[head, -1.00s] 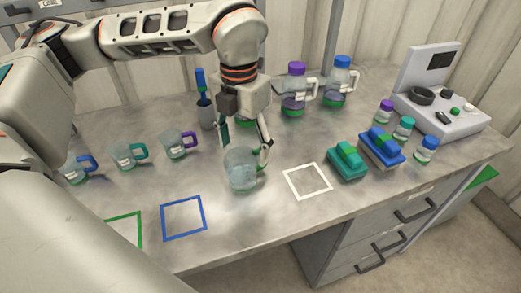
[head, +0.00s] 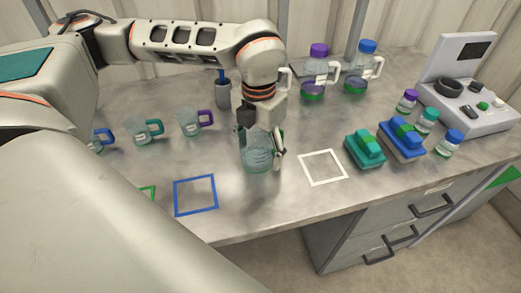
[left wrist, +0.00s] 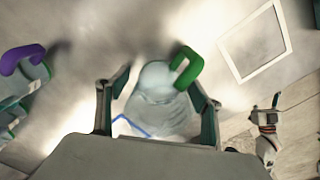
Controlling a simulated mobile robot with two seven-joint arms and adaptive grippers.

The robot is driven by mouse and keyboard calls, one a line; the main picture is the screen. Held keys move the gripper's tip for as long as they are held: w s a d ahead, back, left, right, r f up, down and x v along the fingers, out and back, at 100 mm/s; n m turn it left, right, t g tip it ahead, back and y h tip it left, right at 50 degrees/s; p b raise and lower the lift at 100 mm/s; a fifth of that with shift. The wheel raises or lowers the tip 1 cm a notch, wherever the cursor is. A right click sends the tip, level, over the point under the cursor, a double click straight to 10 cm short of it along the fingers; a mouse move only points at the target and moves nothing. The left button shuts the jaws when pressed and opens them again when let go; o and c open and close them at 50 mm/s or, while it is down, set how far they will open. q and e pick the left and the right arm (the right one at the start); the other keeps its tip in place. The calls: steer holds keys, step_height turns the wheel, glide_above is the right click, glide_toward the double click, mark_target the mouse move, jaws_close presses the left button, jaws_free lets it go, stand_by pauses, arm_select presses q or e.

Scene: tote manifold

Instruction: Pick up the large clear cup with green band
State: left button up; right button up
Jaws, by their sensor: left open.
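The large clear cup (head: 257,158) stands on the grey bench, under and between the fingers of my left gripper (head: 261,153). In the left wrist view the cup (left wrist: 158,112) sits between the two spread fingers, with its green handle (left wrist: 188,68) near the right finger. My left gripper (left wrist: 160,95) is open around the cup, with visible gaps. Its green band is hard to make out. Part of my right arm (left wrist: 267,130) shows at the right of the left wrist view; its gripper state is unclear.
Smaller mugs with green (head: 147,131) and purple (head: 195,122) handles stand to the left. Blue (head: 195,195) and white (head: 323,167) outlined squares lie in front, both empty. Lidded jugs (head: 315,75) stand behind.

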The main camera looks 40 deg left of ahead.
arm_select(q)
steer(key=c, duration=1.3)
steer(key=shift+r, duration=0.1)
